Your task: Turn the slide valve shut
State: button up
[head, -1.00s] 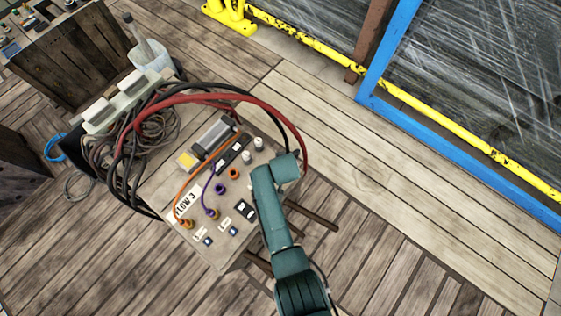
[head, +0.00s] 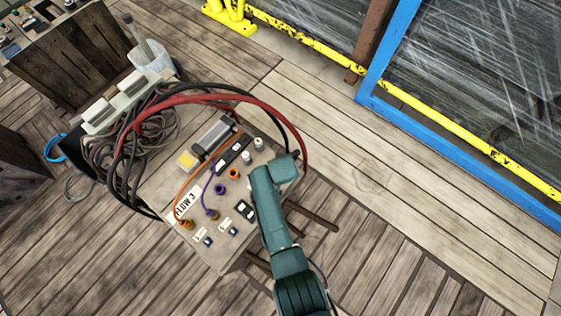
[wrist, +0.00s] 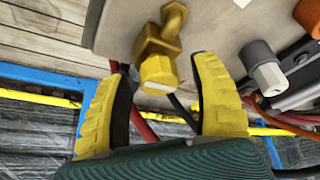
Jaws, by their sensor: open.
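In the wrist view a brass-yellow fitting with a bent neck (wrist: 172,22), apparently the slide valve, juts from a grey panel face. Its blunt yellow end lies between the two yellow-padded fingers of my gripper (wrist: 158,70). The fingers are spread, with visible gaps on both sides of the fitting. In the head view my teal arm covers that side of the panel box (head: 225,255), so the fitting and my gripper are hidden there.
Beside the fitting in the wrist view are a grey-and-white knob (wrist: 265,68) and an orange ring (wrist: 308,15). Red and black cables (head: 215,96) arch over the box. A blue-framed barrier (head: 460,170) stands to the right, with clear plank floor before it.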

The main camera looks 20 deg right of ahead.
jog(key=shift+r, duration=0.1)
jog(key=v, duration=1.2)
